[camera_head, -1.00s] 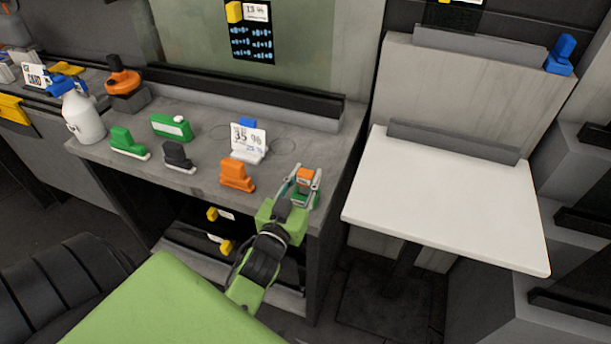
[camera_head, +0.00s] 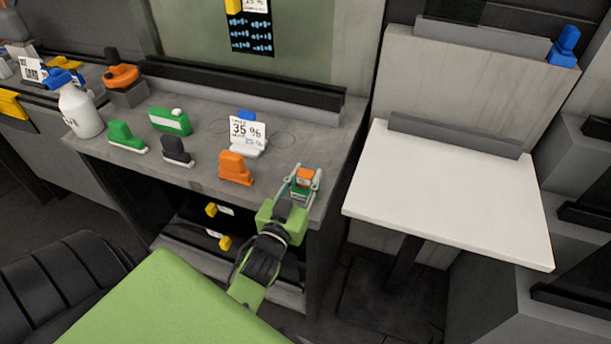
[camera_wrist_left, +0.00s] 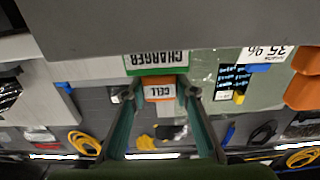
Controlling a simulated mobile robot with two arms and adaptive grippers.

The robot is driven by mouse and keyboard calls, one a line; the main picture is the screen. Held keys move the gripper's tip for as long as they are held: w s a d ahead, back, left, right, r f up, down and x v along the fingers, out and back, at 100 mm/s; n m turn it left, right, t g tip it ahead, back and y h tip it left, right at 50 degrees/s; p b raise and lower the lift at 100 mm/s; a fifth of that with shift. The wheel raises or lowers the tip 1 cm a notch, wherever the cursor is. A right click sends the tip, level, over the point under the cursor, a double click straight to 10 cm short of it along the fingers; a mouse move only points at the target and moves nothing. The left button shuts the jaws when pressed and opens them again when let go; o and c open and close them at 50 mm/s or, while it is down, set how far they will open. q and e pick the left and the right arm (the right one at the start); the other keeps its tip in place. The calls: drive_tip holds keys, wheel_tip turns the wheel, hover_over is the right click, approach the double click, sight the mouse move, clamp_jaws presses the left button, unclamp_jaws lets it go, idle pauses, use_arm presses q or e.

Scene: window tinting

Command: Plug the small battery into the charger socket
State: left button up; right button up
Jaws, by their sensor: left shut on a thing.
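The small battery (camera_head: 305,174), an orange block, is at the right end of the grey workbench. In the left wrist view the battery (camera_wrist_left: 160,92) carries the upside-down word CELL. The charger (camera_wrist_left: 156,64), green with a white CHARGER label, lies right against it there. My left gripper (camera_head: 305,179) is shut on the battery, with one finger on each side. I cannot tell whether the battery is seated in the socket. My right gripper is not in view.
The workbench (camera_head: 205,180) also holds an orange block (camera_head: 236,168), a black one (camera_head: 177,151), green ones (camera_head: 126,136), a 35 % sign (camera_head: 246,132) and a white spray bottle (camera_head: 80,112). A bare white table (camera_head: 450,195) stands to the right.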

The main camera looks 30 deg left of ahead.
sight(305, 172)
use_arm(q)
drive_tip(key=shift+f, duration=0.25)
drive_tip(key=o, duration=1.2)
drive_tip(key=shift+o, duration=0.2)
drive_tip(key=shift+r, duration=0.1)
wheel_tip(305, 172, up, 10)
drive_tip(key=shift+f, duration=0.1)
